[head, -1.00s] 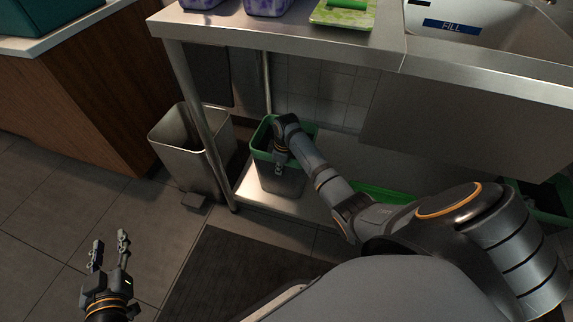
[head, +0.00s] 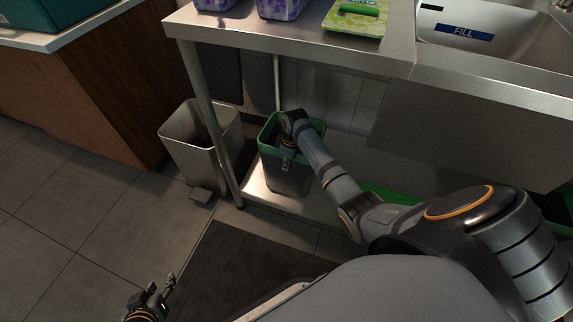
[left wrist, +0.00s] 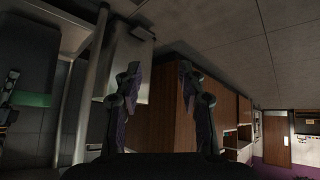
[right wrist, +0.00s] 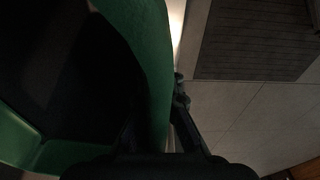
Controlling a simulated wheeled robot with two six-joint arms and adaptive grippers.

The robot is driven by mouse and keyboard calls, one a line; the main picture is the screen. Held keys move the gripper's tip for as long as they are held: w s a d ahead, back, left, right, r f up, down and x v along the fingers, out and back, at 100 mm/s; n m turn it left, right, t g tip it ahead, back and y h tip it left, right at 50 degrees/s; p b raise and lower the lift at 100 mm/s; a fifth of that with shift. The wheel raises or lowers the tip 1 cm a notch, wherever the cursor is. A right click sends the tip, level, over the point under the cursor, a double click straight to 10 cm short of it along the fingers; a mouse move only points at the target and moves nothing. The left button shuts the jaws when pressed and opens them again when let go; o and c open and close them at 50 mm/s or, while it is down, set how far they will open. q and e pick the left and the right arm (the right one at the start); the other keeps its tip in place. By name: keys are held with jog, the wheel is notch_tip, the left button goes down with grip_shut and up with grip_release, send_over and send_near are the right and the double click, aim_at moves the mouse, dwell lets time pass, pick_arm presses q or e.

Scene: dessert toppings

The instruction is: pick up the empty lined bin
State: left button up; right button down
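The grey bin with a green liner (head: 297,180) stands upright on the low metal shelf under the sink counter. Its inside looks dark and empty. My right gripper (head: 286,163) is at the bin's near rim, pointing down. In the right wrist view the green liner edge (right wrist: 152,50) runs between its fingers (right wrist: 158,85). One finger shows outside the wall; the other is lost in the dark inside. The outer finger stays spread, so the gripper looks open around the rim. My left gripper (head: 163,284) is open and empty above the floor; its spread fingers show in the left wrist view (left wrist: 158,72).
A metal pedal bin (head: 195,150) stands on the floor left of the table leg (head: 215,145). The counter (head: 290,40) overhangs the shelf. A dark mat (head: 245,255) lies in front. The tiled floor at left is clear.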

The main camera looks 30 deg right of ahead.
jog(key=shift+r, duration=0.35)
pick_arm(q)
jog(key=s+a+g+y+p, duration=0.1)
jog(key=s+a+g+p, duration=0.2)
jog(key=s+g+p, duration=0.3)
jog(key=shift+s+g+p, duration=0.3)
jog(key=shift+s+p, duration=0.05)
jog(key=shift+p, duration=1.05)
pick_arm(e)
jog(key=s+r, duration=1)
jog(key=s, duration=0.4)
jog(key=shift+d, duration=0.3)
pick_arm(q)
jog(key=shift+r, duration=0.1)
